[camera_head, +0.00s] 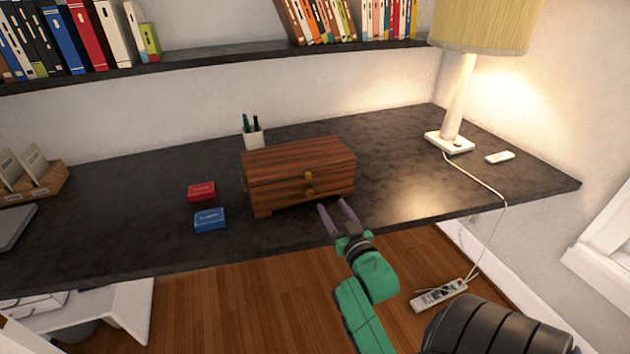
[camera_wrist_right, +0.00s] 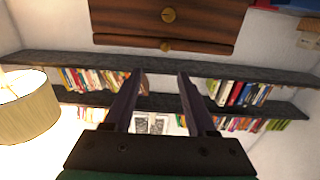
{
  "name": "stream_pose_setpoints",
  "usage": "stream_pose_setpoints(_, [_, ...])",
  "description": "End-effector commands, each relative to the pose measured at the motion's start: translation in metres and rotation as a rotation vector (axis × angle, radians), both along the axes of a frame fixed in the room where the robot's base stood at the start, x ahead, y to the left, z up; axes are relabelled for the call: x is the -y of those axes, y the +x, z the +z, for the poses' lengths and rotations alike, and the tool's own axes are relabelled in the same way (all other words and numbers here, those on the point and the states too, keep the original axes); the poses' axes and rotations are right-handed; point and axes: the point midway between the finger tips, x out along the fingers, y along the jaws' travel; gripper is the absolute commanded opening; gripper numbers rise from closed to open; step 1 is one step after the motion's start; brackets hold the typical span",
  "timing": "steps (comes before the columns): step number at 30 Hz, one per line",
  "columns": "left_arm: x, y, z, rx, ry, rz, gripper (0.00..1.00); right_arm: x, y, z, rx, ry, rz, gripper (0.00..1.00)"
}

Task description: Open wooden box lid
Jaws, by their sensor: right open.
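A brown wooden box (camera_head: 290,165) stands on the dark desk with its lid closed. Its front has two round brass knobs, an upper one (camera_head: 308,175) by the lid and a lower one (camera_head: 308,190) on the drawer part. My right gripper (camera_head: 338,206) is open and empty, in front of the box near its right front corner and the desk edge, apart from it. My left gripper is not in view.
A red box (camera_head: 201,191) and a blue box (camera_head: 210,219) lie left of the wooden box. A pen cup (camera_head: 253,138) stands behind it. A lamp (camera_head: 452,110) stands at the right. A bookshelf (camera_head: 200,58) hangs above. The dark desk (camera_head: 400,190) is clear right of the box.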

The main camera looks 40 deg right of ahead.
Motion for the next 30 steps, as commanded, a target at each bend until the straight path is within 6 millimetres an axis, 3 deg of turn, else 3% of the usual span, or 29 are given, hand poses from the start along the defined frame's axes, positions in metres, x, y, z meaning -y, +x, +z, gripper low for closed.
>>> stream_pose_setpoints(8, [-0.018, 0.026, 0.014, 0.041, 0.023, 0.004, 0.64, 0.019, 0.057, 0.004, 0.001, 0.001, 0.002, 0.57])
stream_pose_setpoints(16, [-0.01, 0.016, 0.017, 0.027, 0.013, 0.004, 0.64, 0.041, 0.119, 0.001, -0.002, 0.002, 0.003, 0.57])
stream_pose_setpoints(21, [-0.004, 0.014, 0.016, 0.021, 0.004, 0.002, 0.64, 0.046, 0.134, 0.0, -0.002, 0.002, 0.003, 0.57])
stream_pose_setpoints(28, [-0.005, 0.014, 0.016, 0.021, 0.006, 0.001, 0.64, 0.046, 0.135, 0.0, -0.002, 0.002, 0.003, 0.57])
stream_pose_setpoints(30, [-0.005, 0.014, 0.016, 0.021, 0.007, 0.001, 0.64, 0.046, 0.135, 0.0, -0.002, 0.002, 0.003, 0.3])
